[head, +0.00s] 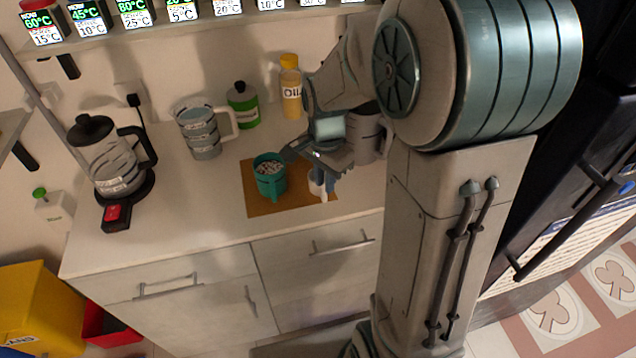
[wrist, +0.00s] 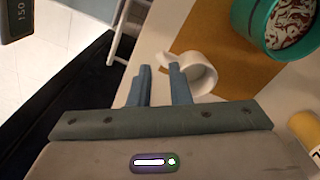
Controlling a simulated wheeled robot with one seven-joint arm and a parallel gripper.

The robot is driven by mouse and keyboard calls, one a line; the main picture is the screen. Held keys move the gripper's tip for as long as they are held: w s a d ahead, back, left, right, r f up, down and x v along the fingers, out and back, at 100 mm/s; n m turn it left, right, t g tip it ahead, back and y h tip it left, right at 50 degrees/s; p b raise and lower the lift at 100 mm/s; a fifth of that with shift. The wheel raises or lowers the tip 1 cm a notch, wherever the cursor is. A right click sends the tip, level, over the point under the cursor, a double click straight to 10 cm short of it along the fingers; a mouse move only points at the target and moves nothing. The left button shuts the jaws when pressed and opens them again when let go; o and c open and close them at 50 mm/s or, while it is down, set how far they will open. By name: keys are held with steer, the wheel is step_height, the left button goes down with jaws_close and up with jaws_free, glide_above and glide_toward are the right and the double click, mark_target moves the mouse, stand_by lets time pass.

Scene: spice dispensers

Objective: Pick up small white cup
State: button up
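The small white cup (wrist: 200,72) shows in the wrist view with its handle pointing left, toward my fingertips. My gripper (wrist: 160,70) is open, its two blue fingers apart with nothing held between them. The right fingertip overlaps the cup's handle side in the picture; I cannot tell whether it touches. In the head view the small white cup (head: 318,188) is at the right part of the brown mat (head: 262,206), partly hidden by my gripper's fingers.
A teal cup (head: 270,178) with patterned contents stands left of the small cup. Behind are an oil bottle (head: 290,88), a green jar (head: 243,105) and a measuring jug (head: 201,130). A kettle (head: 110,160) stands far left. The front left counter is clear.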

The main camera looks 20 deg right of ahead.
mark_target(325, 195)
steer(key=shift+f, duration=3.2)
steer(key=shift+d, duration=0.1)
jaws_close()
